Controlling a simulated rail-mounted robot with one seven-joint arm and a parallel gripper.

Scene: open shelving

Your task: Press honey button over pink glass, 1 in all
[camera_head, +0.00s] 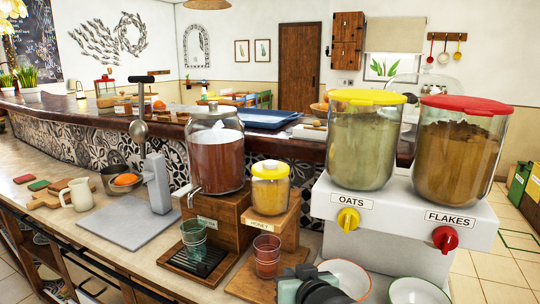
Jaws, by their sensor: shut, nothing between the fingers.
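The honey dispenser (270,190) is a jar of golden honey with a yellow lid. It stands on a wooden stand (285,235) with a small front label reading HONEY (260,225). I cannot make out a separate button at this size. The pink glass (267,257) stands upright on a wooden board below the label. My gripper (303,272) is at the bottom centre, to the right of and nearer than the pink glass in the picture. It is shut and empty, and appears apart from the dispenser. Its fingertips are small and hard to make out.
A larger dispenser of reddish liquid (215,160) stands to the left, with a green glass (194,240) below its tap. OATS (362,145) and FLAKES (455,160) dispensers stand right. Bowls (347,274) sit beside my gripper. A grey stand (125,222) is left.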

